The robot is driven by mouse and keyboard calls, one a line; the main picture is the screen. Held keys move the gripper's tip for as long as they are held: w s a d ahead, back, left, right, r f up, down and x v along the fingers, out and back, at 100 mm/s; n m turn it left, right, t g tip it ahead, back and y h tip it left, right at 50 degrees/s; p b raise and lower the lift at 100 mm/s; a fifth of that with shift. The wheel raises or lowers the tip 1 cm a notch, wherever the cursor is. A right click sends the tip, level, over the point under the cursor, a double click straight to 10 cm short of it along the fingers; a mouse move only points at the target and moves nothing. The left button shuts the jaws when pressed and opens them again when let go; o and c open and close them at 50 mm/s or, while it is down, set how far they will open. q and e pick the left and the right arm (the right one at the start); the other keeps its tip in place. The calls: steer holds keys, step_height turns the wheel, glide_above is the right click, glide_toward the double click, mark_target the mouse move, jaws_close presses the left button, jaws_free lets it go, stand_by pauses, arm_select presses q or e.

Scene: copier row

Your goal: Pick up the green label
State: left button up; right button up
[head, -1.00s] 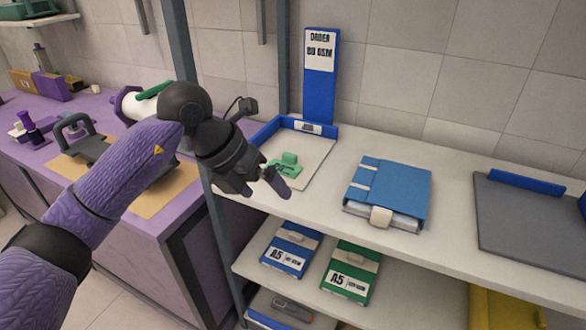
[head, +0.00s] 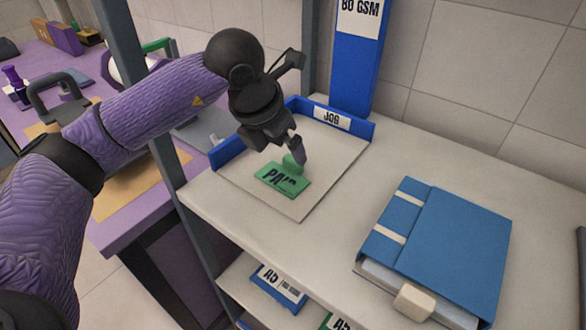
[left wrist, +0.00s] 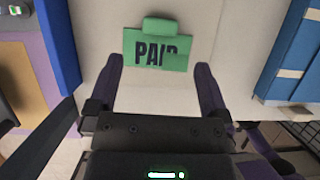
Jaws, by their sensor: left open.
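The green label (head: 282,180) lies on the pale bottom of the blue-walled tray, with dark letters on its face and a raised green grip at its back edge. In the left wrist view the label (left wrist: 156,52) reads "PAI", with the last letter partly covered by a green patch. My left gripper (head: 298,158) is open and empty over the tray, close to the label's grip. In the wrist view its two fingers (left wrist: 160,62) stand apart, pointing at the label's near edge. How far above the label they are is hard to tell. My right gripper is not seen.
The tray (head: 347,127) has a blue back wall marked "JOG". A blue binder (head: 450,248) lies to the right on the white shelf (head: 335,235), with bare shelf between. A blue upright board (head: 358,60) stands behind. A grey post (head: 140,110) rises at the left.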

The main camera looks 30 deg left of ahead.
mark_target(291, 160)
arm_select(q)
steer(key=x, duration=0.2)
steer(key=b+x, duration=0.1)
steer(key=x, duration=0.1)
steer(key=b+x, duration=0.1)
steer(key=x, duration=0.1)
steer(key=shift+w, duration=0.35)
steer(key=shift+r, duration=0.15)
steer(key=shift+c, duration=1)
steer(key=c, duration=1.1)
step_height(291, 160, up, 13)
steer(key=p, duration=0.6)
steer(key=shift+p, duration=0.4)
